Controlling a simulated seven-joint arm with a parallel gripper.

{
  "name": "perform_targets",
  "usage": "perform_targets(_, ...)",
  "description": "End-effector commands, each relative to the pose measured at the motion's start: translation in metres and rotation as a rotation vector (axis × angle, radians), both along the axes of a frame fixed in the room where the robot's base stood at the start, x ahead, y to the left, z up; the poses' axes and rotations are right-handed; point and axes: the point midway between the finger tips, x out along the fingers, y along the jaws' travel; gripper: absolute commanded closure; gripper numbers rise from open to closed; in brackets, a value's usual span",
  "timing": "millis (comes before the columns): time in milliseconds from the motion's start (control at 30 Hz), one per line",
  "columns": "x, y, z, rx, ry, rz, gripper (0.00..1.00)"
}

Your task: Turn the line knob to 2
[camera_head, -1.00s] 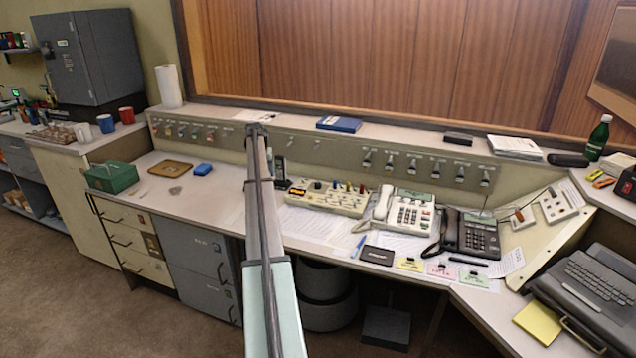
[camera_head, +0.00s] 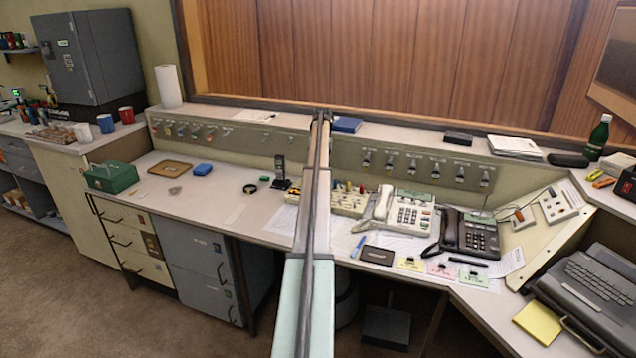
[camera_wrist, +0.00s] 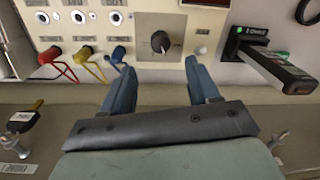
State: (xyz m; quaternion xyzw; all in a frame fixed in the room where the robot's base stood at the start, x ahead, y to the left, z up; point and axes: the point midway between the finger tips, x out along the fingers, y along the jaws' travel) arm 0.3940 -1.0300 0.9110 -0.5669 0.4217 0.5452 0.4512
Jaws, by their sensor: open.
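In the wrist view a round black knob with a pale mark (camera_wrist: 160,41) sits on a square plate on a cream panel (camera_wrist: 206,20). Its number markings are too small to read. My gripper (camera_wrist: 160,66) is open and empty, its two blue-grey fingers pointing toward the panel, one on each side below the knob and apart from it. In the head view the cream box (camera_head: 348,203) is partly covered by my arm, and the knob and my fingers cannot be made out there.
In the wrist view red (camera_wrist: 52,56), yellow (camera_wrist: 83,54) and blue (camera_wrist: 118,53) plugs with cords are left of the knob. A dark handset (camera_wrist: 270,62) juts out at right. In the head view a cream phone (camera_head: 408,210) stands right of the box.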

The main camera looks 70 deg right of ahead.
Motion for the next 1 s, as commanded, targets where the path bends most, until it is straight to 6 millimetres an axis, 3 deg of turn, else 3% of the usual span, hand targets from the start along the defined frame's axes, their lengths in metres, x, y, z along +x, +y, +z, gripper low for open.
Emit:
perform_targets(200, 0.002, 0.001, -0.040, 0.001, 0.001, 0.000, 0.40)
perform_targets(500, 0.004, 0.001, -0.079, -0.001, 0.001, 0.000, 0.40)
perform_targets(700, 0.005, 0.001, -0.090, -0.001, 0.001, 0.000, 0.40)
perform_targets(1000, 0.005, 0.001, -0.091, -0.002, 0.000, 0.000, 0.40)
